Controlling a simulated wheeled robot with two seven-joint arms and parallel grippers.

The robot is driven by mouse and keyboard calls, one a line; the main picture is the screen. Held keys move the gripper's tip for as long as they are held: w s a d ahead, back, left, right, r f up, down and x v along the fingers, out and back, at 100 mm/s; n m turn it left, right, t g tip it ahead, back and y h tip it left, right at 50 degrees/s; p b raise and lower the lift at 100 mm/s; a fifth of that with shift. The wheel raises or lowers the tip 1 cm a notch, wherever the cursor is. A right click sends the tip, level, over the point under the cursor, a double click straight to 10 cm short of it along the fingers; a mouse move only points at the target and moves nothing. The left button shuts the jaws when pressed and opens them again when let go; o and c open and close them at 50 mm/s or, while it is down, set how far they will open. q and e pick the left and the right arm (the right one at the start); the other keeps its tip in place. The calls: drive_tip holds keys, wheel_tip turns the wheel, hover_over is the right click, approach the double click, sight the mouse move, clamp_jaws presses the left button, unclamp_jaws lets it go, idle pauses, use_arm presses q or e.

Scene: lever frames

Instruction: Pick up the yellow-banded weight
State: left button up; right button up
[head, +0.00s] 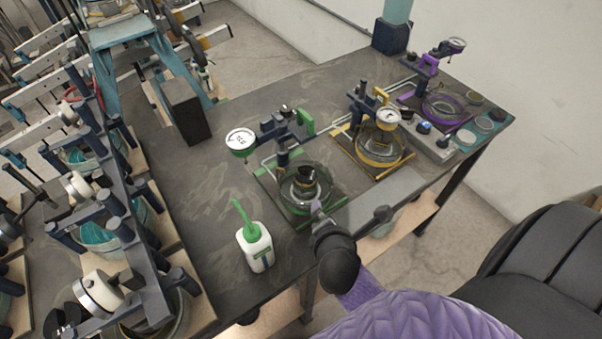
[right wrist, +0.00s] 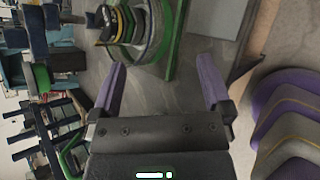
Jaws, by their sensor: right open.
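A stack of dark weights (head: 306,176) sits in the round glass dish of the green lever frame (head: 283,150). My left gripper is out of view.
A white bottle with a green spout (head: 256,246) stands left of my right gripper. A yellow frame (head: 378,150) and a purple frame (head: 445,105) stand to the right on the same dark table (head: 190,205). A dark block (head: 186,112) stands at the back left.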

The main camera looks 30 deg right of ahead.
sight(305, 172)
drive_tip(key=w+n+t+b, duration=0.1)
drive_tip(key=w+n, duration=0.2)
drive_tip(key=w, duration=0.1)
drive_tip(key=w+d+n+t, duration=0.1)
drive_tip(key=w+n, duration=0.3)
drive_tip(key=w+d+f+n+t+b, duration=0.1)
drive_tip(key=w+n, duration=0.3)
drive_tip(key=shift+w+f+t+b, duration=0.1)
drive_tip(key=shift+w+t+b, duration=0.1)
drive_tip(key=shift+t+b, duration=0.1)
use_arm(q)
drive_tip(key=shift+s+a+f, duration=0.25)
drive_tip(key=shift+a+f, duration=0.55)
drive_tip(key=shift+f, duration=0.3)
use_arm(e)
drive_tip(key=shift+s, duration=0.1)
drive_tip(key=shift+c, duration=0.3)
